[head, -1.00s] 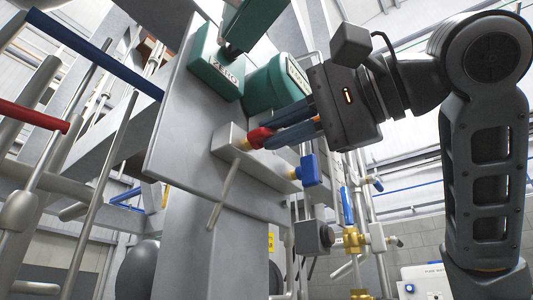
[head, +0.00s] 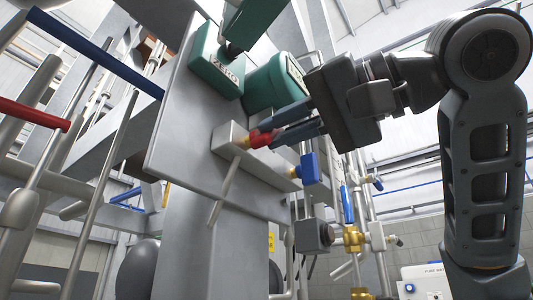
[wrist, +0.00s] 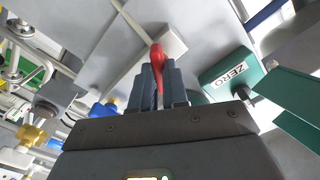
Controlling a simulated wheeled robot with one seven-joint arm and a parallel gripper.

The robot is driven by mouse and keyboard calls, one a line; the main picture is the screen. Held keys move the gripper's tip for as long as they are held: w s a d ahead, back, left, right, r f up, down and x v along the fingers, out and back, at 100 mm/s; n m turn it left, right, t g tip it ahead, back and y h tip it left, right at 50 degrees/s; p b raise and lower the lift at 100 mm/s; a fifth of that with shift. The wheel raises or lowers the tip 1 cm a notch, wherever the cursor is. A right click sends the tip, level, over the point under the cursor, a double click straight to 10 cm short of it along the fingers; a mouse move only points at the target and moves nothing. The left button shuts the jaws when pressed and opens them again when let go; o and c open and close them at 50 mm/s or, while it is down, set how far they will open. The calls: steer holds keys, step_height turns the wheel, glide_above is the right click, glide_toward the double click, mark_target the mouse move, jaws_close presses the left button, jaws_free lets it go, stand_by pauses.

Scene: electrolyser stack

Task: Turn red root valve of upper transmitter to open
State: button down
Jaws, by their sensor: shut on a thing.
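The red root valve handle (head: 262,138) sits on the grey valve block (head: 230,140) on the plate, below the green transmitter body (head: 270,88). My gripper (head: 280,128) reaches in from the right, its two fingers closed on either side of the red handle. In the wrist view the red handle (wrist: 157,58) stands between the fingertips (wrist: 160,78), its lower part narrowing down between them. The fingers hide part of the handle, and the valve's exact angle is hard to read.
A blue handle (head: 309,168) is close below my fingers. A green box marked ZERO (head: 215,65) is above left on the grey plate (head: 178,130). A thin grey rod (head: 224,190) slants down from the block. Brass fittings (head: 352,238) are lower right.

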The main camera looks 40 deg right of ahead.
steer(key=shift+f+n, duration=0.1)
steer(key=shift+n, duration=1.3)
steer(key=n, duration=0.4)
steer(key=c, duration=1)
jaws_free()
steer(key=shift+s, duration=0.1)
steer(key=v, duration=0.7)
